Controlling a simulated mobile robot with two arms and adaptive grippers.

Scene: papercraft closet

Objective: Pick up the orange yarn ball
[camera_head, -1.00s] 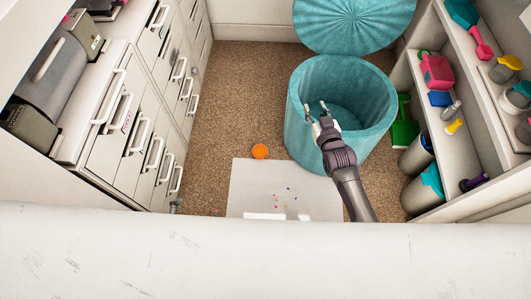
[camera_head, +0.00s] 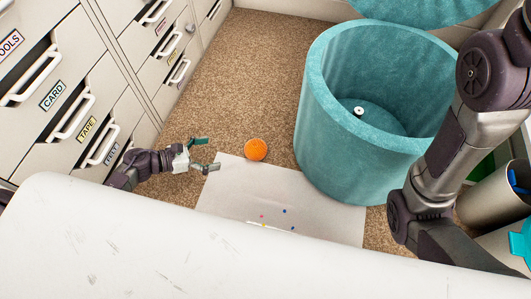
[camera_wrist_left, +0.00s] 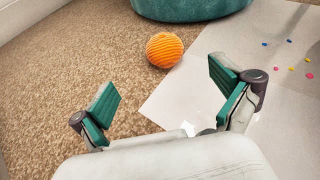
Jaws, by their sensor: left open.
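The orange yarn ball (camera_head: 255,149) lies on the brown carpet at the edge of the pale floor mat. It also shows in the left wrist view (camera_wrist_left: 165,50), ahead of and between the spread fingers. My left gripper (camera_head: 212,155) is open and empty, low over the floor to the left of the ball and pointing toward it, with a gap between. Its green finger pads show in the wrist view (camera_wrist_left: 160,84). My right arm crosses the right side of the head view; its gripper is out of sight.
A teal bin (camera_head: 320,130) stands right of the ball, with a small white-and-dark object (camera_head: 359,111) inside. The pale mat (camera_head: 310,205) holds small coloured bits. Labelled drawers (camera_head: 90,85) line the left. Carpet (camera_head: 255,70) behind the ball is clear.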

